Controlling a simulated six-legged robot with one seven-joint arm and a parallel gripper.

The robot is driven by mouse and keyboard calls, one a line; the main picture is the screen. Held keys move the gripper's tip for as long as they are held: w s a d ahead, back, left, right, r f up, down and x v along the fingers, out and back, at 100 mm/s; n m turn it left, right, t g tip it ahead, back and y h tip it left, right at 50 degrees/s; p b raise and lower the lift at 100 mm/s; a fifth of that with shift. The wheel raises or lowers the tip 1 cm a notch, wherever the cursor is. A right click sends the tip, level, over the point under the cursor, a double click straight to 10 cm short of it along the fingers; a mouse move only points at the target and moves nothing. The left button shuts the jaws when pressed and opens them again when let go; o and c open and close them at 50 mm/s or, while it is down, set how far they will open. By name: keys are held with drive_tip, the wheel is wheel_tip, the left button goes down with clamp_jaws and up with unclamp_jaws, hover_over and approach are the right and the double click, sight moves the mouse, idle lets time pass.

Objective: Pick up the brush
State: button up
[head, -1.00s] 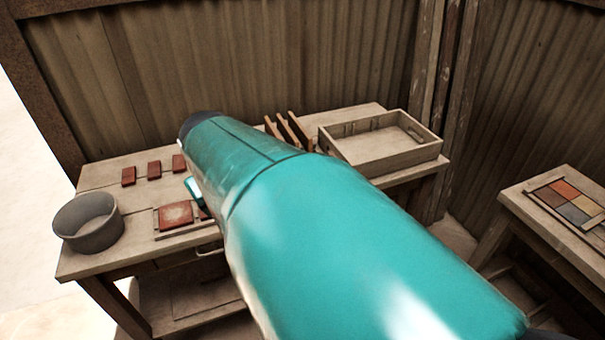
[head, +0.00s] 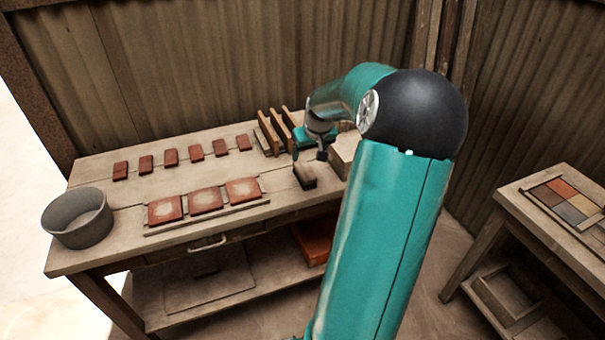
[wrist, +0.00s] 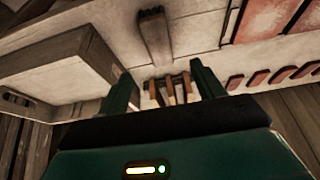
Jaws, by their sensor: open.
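My gripper (head: 310,154) is open and empty, above the bench just behind the brush in the head view. In the wrist view my gripper (wrist: 162,80) shows its two green fingers spread apart, not touching the brush.
A rack of upright wooden slats (head: 275,128) stands close behind my gripper. A wooden tray (wrist: 65,70) is beside it, mostly hidden by my arm in the head view. Three red tiles (head: 205,200), several small red blocks (head: 171,157) and a grey bowl (head: 78,220) occupy the bench's left side.

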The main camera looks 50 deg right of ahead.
sight(305, 170)
drive_tip(key=x, duration=0.7)
drive_tip(key=shift+f, duration=0.1)
drive_tip(key=shift+x, duration=2.65)
drive_tip(key=shift+s+f, duration=0.15)
drive_tip(key=shift+s, duration=0.05)
drive_tip(key=shift+c, duration=0.2)
drive_tip(key=c, duration=1.1)
